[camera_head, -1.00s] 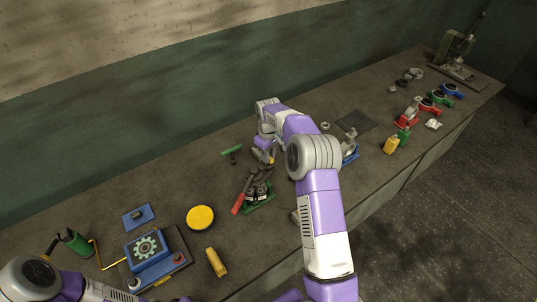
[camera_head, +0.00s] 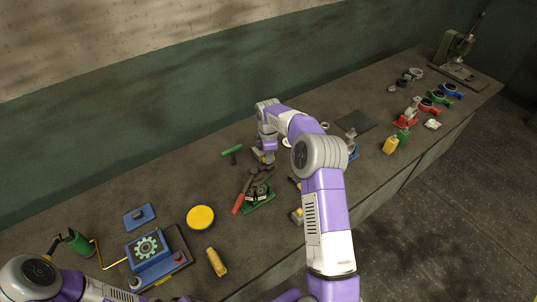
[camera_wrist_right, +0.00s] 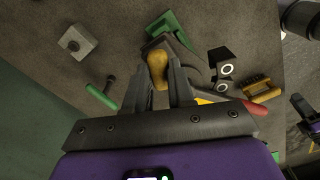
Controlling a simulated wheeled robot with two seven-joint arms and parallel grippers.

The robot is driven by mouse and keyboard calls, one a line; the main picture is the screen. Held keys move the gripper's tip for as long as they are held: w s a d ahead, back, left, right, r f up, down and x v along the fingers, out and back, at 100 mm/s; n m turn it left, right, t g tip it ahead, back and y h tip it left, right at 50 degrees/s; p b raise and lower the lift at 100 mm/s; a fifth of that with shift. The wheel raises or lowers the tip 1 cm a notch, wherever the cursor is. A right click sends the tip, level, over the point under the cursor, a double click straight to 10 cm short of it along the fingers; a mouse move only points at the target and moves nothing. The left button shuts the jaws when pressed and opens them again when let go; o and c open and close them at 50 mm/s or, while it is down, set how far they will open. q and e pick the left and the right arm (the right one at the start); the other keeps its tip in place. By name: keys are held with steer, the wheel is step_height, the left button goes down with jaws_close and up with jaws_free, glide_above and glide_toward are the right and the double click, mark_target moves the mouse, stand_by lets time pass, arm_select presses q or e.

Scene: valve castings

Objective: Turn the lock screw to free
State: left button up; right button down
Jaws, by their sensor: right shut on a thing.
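My right gripper (camera_wrist_right: 158,92) is shut on a yellow-brown handle or knob (camera_wrist_right: 158,66), which shows between its two dark fingers in the right wrist view. In the head view this gripper (camera_head: 268,160) points down over the bench, behind a dark casting (camera_head: 258,195) on a green base. I cannot make out the lock screw for certain; the lower end of the held thing is hidden by the fingers.
A green T-handled tool (camera_head: 232,152) lies left of the right gripper. A red handle (camera_head: 238,204) lies beside the casting. A yellow disc (camera_head: 200,217), a yellow handle (camera_head: 217,262) and a blue gear-marked box (camera_head: 148,249) stand left. Bare bench lies between.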

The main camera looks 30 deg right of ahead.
steer(key=n, duration=0.4)
steer(key=shift+s+f+n, duration=0.1)
steer(key=shift+f+n, duration=0.05)
steer(key=shift+n, duration=0.25)
steer(key=shift+a, duration=0.1)
steer(key=c, duration=1)
jaws_free()
steer(key=shift+o, duration=0.2)
step_height(320, 180, up, 8)
steer(key=shift+f, duration=0.15)
steer(key=shift+f, duration=0.1)
